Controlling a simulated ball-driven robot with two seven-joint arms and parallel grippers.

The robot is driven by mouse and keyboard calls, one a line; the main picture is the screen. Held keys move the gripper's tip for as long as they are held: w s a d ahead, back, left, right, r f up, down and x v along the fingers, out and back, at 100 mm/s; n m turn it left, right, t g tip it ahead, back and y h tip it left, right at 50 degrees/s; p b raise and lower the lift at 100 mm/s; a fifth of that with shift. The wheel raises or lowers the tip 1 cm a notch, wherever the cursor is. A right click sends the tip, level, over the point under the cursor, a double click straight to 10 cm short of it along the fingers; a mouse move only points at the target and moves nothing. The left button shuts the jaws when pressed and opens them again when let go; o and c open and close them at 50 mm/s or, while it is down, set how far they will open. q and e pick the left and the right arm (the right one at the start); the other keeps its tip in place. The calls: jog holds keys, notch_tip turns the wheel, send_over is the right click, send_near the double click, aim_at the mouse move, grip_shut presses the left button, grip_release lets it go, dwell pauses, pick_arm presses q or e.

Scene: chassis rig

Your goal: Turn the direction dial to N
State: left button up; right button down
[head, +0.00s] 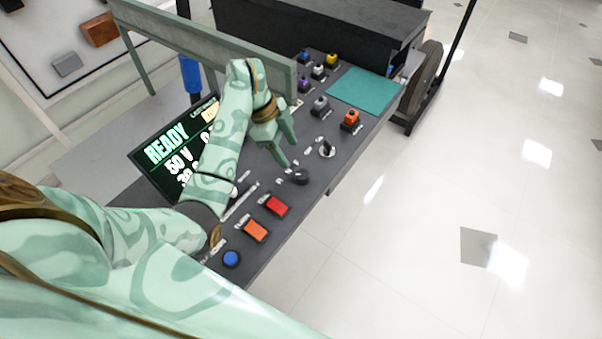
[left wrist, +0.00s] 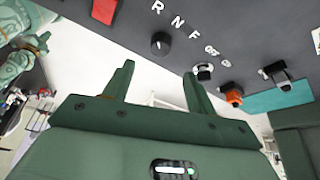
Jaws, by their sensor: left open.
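The direction dial (head: 299,176) is a round black knob on the dark sloping panel. In the left wrist view the dial (left wrist: 160,43) sits beside the white letters R, N and F (left wrist: 176,20). I cannot tell for sure which letter its small pale mark faces. My left gripper (head: 287,152) is open and empty, just above and behind the dial in the head view. In the left wrist view its spread fingertips (left wrist: 158,70) lie below the dial, apart from it. My right gripper is not in view.
A black selector with a pale base (head: 327,150) stands close to the dial. Red (head: 277,206), orange (head: 255,230) and blue (head: 231,258) buttons lie nearer. A lit screen (head: 165,150), a grey rail (head: 215,50) and a teal mat (head: 365,90) are around the panel.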

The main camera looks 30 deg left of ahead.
aim_at(302, 174)
pick_arm(q)
jog(key=b+x, duration=0.2)
jog(key=x, duration=0.7)
jog(key=shift+b, duration=0.35)
jog(key=shift+r, duration=0.1)
jog(key=shift+d, duration=0.1)
jog(key=c, duration=1)
